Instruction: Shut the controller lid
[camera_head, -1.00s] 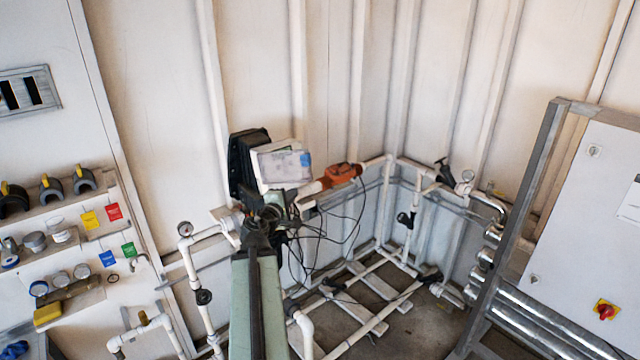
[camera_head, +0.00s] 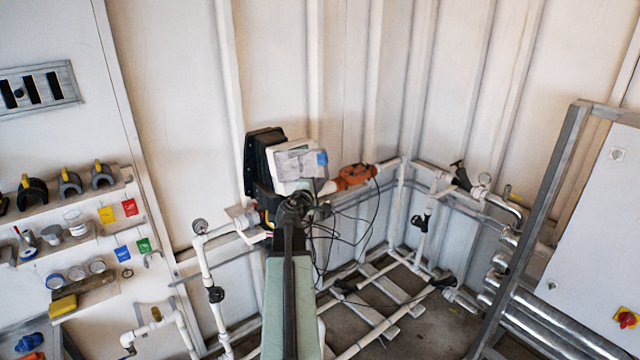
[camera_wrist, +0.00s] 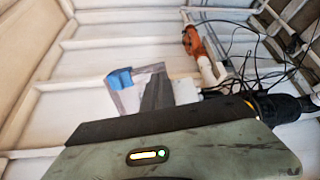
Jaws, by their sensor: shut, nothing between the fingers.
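The controller shows in the head view as a black box (camera_head: 259,160) on the pipe frame by the wall. Its pale lid (camera_head: 300,163), with a grey label and a blue patch, stands out in front and to the right of the black part. How far the lid is open I cannot tell. In the wrist view the label and blue patch (camera_wrist: 121,79) show just beyond my gripper (camera_wrist: 157,92). My gripper is shut and empty, close to the lid's face. Whether it touches the lid I cannot tell. In the head view my arm hides the fingertips and the controller's lower part.
An orange device (camera_head: 355,176) sits on the pipe right of the controller, with loose black cables (camera_head: 345,235) hanging below. White pipes (camera_head: 207,262) and a gauge stand at left. A tool board (camera_head: 90,210) is further left, a grey cabinet (camera_head: 600,230) at right.

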